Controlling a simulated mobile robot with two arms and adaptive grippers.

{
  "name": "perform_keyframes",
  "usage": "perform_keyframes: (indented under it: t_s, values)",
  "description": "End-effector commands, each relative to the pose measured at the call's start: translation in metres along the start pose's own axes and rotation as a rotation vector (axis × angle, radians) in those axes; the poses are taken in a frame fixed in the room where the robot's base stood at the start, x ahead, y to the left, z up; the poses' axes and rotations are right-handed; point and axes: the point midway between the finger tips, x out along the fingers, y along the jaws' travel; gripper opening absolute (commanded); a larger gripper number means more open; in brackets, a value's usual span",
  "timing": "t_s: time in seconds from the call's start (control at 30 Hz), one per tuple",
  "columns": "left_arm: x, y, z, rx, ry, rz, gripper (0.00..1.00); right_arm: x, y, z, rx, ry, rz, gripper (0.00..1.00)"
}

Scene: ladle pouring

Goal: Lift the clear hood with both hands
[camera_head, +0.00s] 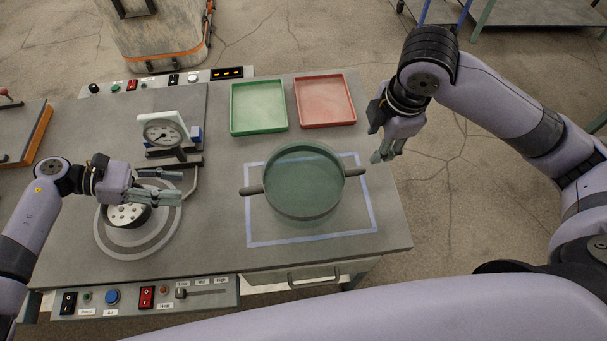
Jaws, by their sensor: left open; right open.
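The clear hood (303,181) is a round, greenish see-through cover with a dark handle on each side. It stands on the workbench inside a pale blue square outline. Its left handle (251,190) points left and its right handle (355,171) points right. My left gripper (176,187) is open and empty, left of the left handle and apart from it, over the round burner area. My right gripper (379,156) is open and empty, up and right of the right handle, close to it but with a visible gap.
A green tray (233,130) and a red tray (299,124) lie behind the hood. A dial gauge (164,133) stands at the back left, near a round plate with a perforated disc (124,214). A control panel (145,297) runs along the front edge.

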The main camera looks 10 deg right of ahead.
Motion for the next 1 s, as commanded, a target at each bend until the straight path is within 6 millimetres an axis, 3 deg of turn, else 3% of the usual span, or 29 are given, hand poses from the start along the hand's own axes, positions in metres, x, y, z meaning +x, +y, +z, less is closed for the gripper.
perform_keyframes:
  t_s: [0.27, 1.0]
  values:
    - [0.013, 0.0, 0.0, -0.001, -0.003, -0.001, 0.41, 0.012, 0.0, -0.001, 0.001, 0.003, -0.002, 0.41]
    - [0.151, 0.0, 0.002, -0.002, -0.006, 0.001, 0.41, 0.15, -0.001, -0.001, 0.001, 0.002, -0.001, 0.41]
